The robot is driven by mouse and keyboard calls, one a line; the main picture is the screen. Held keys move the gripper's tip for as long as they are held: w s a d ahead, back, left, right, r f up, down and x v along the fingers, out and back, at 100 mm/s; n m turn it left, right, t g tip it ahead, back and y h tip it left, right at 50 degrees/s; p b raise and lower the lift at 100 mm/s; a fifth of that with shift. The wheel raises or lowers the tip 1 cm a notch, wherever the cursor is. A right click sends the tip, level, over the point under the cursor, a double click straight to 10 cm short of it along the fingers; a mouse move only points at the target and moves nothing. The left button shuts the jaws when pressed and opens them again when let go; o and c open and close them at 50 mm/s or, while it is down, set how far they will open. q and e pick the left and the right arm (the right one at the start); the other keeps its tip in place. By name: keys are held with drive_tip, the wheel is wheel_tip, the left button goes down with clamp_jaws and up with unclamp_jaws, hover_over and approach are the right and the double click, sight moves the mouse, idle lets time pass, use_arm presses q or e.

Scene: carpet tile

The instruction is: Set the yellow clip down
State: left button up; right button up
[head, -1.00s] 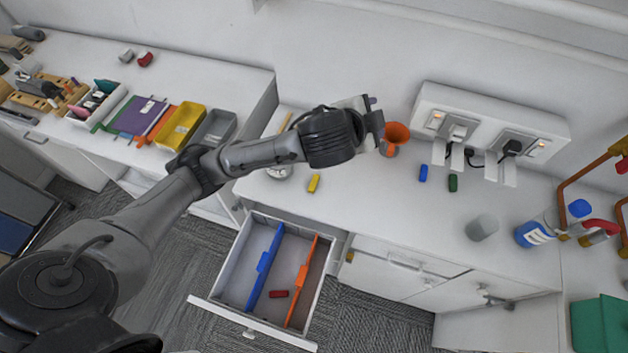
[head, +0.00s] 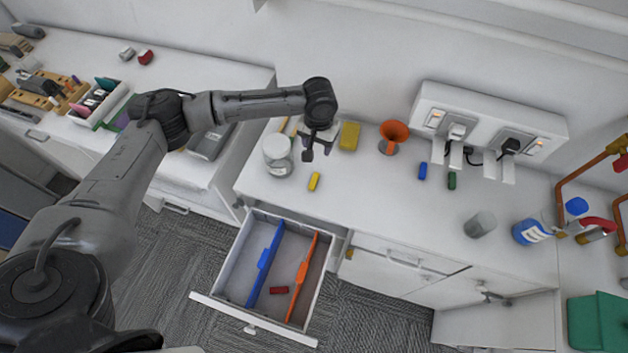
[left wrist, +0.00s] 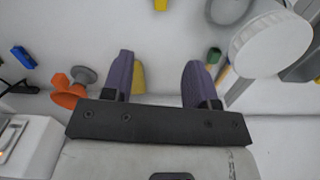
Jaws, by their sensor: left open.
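The yellow clip (head: 314,181) lies on the white counter behind the open drawer. It shows at the top edge of the left wrist view (left wrist: 161,4). My left gripper (head: 318,149) hangs over the counter behind the clip, apart from it, between a lidded jar (head: 278,154) and a yellow block (head: 349,135). In the left wrist view its two purple-grey fingers (left wrist: 158,80) are spread with nothing between them. The yellow block is partly hidden there by one finger. My right gripper is in neither view.
An orange funnel (head: 393,136) stands right of the yellow block. A blue clip (head: 422,171) and a green clip (head: 451,180) lie below the wall sockets. The open drawer (head: 233,265) holds blue and orange dividers and a red clip (head: 279,290). The counter's middle is clear.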

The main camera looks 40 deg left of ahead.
use_arm(q)
drive_tip(key=n, duration=0.1)
hover_over(316, 173)
drive_tip(key=f, duration=0.8)
drive_tip(key=shift+w+f+p, duration=0.3)
drive_tip(key=shift+w+p, duration=0.05)
drive_tip(key=shift+p, duration=0.05)
drive_tip(key=shift+s+f, duration=0.1)
drive_tip(key=shift+f, duration=0.4)
drive_tip(key=shift+s+d+f+p, duration=0.15)
drive_tip(key=shift+f+p, duration=0.15)
drive_tip(key=shift+f, duration=0.8)
drive_tip(key=shift+s+a+f+p, duration=0.1)
drive_tip(key=shift+f+p, duration=0.15)
drive_tip(key=shift+f, duration=0.8)
drive_tip(key=c, duration=0.9)
clamp_jaws()
drive_tip(key=shift+r, duration=0.15)
